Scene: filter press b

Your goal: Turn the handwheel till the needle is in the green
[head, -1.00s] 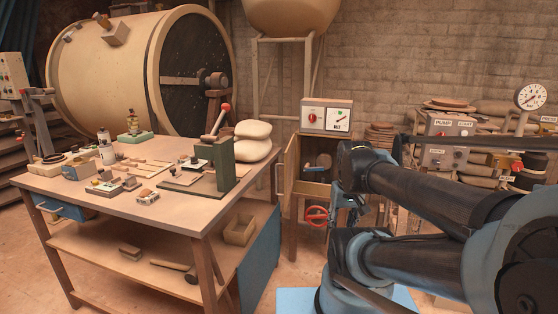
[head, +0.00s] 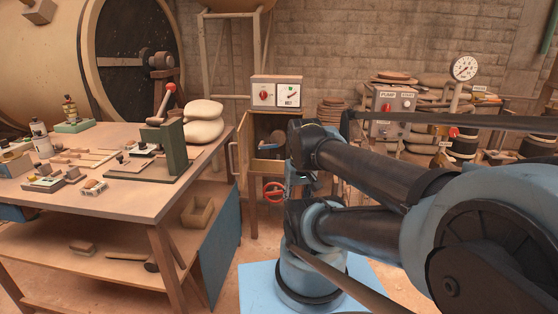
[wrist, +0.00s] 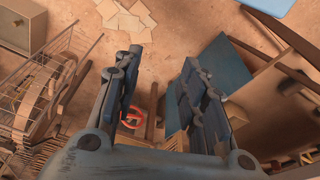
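A red handwheel (head: 273,191) sits low at the front of the wooden cabinet in the head view, just left of my arm. It also shows in the wrist view (wrist: 132,119), small and beyond the fingers. My gripper (wrist: 158,82) is open and empty, its two fingers spread wide, apart from the wheel. In the head view my arm largely hides it. A meter (head: 289,95) with a pale dial and a green patch is on the box atop the cabinet. A round white gauge (head: 465,68) stands at the right. Their needle readings are too small to tell.
A workbench (head: 120,200) with tools and a green press fills the left. The cabinet door (head: 243,150) stands open. Shelves with sacks and a pump box (head: 390,104) are at the right. Floor shows between bench and cabinet.

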